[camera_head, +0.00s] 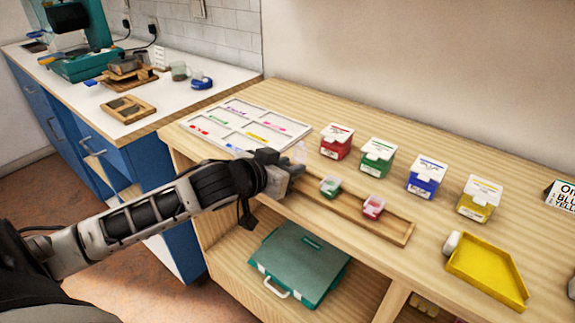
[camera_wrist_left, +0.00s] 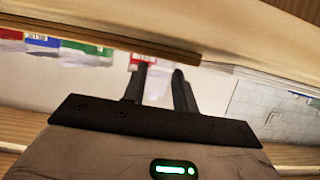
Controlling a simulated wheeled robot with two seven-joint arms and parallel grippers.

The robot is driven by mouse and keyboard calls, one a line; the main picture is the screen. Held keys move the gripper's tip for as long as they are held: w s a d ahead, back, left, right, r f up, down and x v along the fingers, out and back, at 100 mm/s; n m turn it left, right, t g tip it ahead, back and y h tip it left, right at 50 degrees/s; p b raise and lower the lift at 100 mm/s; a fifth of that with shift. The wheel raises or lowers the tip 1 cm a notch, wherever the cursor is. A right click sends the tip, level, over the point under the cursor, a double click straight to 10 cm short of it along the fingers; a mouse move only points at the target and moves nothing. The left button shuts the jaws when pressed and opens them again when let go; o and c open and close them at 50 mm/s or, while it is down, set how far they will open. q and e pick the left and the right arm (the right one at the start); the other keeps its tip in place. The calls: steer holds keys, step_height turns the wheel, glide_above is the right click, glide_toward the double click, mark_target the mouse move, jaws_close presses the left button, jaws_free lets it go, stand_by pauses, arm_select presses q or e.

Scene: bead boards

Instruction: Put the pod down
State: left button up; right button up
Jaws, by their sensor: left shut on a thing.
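My left gripper (camera_head: 287,170) reaches over the near left part of the wooden shelf top, at the left end of a long wooden tray (camera_head: 398,233). It is shut on a small pale, see-through pod (camera_head: 300,152), mostly hidden by the fingers. In the left wrist view the pale pod (camera_wrist_left: 158,88) shows faintly between the two dark fingers (camera_wrist_left: 160,82). A small green pod (camera_head: 330,186) and a small red pod (camera_head: 373,207) sit in the tray, to the right of the gripper. I cannot tell whether the held pod touches anything.
A white sectioned board (camera_head: 262,116) lies behind the gripper. Red (camera_head: 336,141), green (camera_head: 377,157), blue (camera_head: 426,176) and yellow (camera_head: 479,198) boxes stand in a row. A yellow scoop tray (camera_head: 487,272) lies at right. A teal case (camera_head: 300,265) sits on the lower shelf.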

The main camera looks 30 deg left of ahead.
arm_select(q)
steer(key=o, duration=1)
steer(key=shift+c, duration=0.2)
steer(key=shift+r, duration=0.15)
steer(key=d+p+v, duration=0.1)
steer(key=p+v, duration=0.1)
steer(key=v, duration=1)
steer(key=s+d+f+g, duration=0.1)
steer(key=s+d+f, duration=0.15)
steer(key=f, duration=0.65)
steer(key=s+d+f+g, duration=0.2)
steer(key=d+f, duration=0.2)
steer(key=f, duration=0.5)
steer(key=s+d+f+m+h, duration=0.1)
steer(key=s+d+f+h, duration=0.1)
steer(key=d, duration=0.7)
step_height(320, 180, down, 2)
steer(key=shift+s+f+m, duration=0.15)
steer(key=shift+s+m, duration=0.15)
steer(key=shift+s, duration=0.15)
